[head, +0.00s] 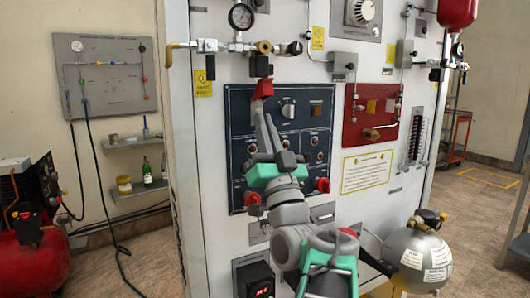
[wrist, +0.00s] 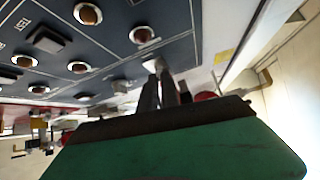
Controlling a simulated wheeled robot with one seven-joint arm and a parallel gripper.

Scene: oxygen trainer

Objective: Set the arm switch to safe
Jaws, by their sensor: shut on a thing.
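A dark blue panel (head: 238,110) is on the front of the white cabinet, with knobs and lamps on it. A red switch cover (head: 263,88) stands out at the panel's upper left edge and looks raised. My gripper (head: 259,106) reaches up to the panel just below the red cover, with its fingers close together. In the wrist view, the fingers (wrist: 160,82) reach the panel face (wrist: 105,57) near its edge. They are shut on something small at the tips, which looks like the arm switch. The switch itself is hidden by the fingers, so its position cannot be told.
A rotary knob (head: 288,109) sits to the right of my gripper, with several lamps around. A red panel (head: 371,115) is farther right. Pipes and a gauge (head: 240,16) run above. A grey tank (head: 417,254) stands at the lower right.

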